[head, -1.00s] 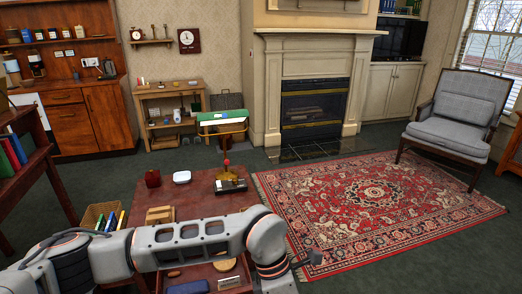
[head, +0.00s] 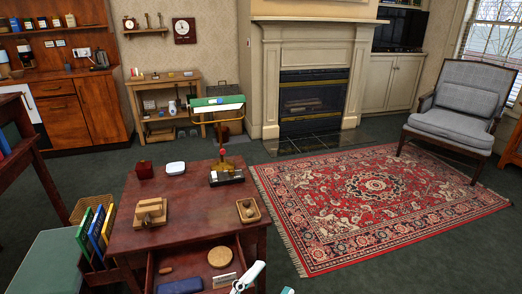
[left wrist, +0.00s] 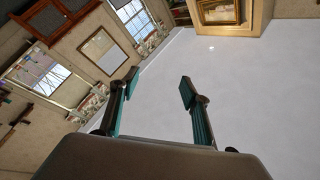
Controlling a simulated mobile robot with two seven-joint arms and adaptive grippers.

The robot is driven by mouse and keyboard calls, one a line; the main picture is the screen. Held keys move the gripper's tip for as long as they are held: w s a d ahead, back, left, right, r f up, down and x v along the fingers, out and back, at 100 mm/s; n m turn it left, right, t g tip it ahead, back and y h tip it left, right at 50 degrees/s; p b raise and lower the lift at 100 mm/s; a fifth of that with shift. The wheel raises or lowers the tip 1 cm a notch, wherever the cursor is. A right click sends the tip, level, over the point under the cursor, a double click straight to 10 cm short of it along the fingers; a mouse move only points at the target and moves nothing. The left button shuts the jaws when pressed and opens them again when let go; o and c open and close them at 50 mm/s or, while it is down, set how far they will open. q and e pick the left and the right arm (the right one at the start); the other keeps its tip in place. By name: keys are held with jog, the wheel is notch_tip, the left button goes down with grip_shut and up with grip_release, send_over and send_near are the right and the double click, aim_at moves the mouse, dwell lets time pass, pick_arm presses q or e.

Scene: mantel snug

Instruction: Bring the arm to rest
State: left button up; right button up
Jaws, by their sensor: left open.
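My left gripper (head: 266,283) shows only in part at the bottom edge of the head view, in front of the desk's open drawer. In the left wrist view my left gripper (left wrist: 158,87) is open, its two teal-padded fingers well apart with nothing between them. That view looks up past the fingers at a pale ceiling and tilted walls. Most of the left arm is outside the head view. My right gripper is in neither view.
The wooden desk (head: 195,212) holds a lamp (head: 218,104), a wooden block (head: 150,211) and a small tray (head: 249,210). Its open drawer (head: 232,248) holds small items. A patterned rug (head: 375,200) lies to the right, with free floor around it.

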pick_arm(q)
jog(key=s+a+f+n+g+y+b, duration=0.1)
jog(key=s+a+f+n+g+y, duration=0.15)
jog(key=a+f+n+y, duration=0.8)
jog(key=s+a+f+g+b, duration=0.1)
jog(key=s+a+f+g, duration=0.1)
jog(key=s+a+f, duration=0.5)
jog(key=s+a+f+g, duration=0.2)
jog(key=s+a+f, duration=0.2)
jog(key=f, duration=0.6)
notch_tip(320, 180, up, 7)
jog(key=n+p, duration=0.1)
jog(key=p, duration=1.2)
jog(key=shift+s+a+f+y, duration=0.15)
jog(key=shift+s+y, duration=0.15)
jog(key=shift+y, duration=0.05)
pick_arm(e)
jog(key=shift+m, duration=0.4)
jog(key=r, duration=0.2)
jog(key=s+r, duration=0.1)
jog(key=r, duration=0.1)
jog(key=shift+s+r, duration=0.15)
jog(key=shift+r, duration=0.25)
pick_arm(q)
jog(key=shift+n+t, duration=0.25)
jog(key=shift+c, duration=0.5)
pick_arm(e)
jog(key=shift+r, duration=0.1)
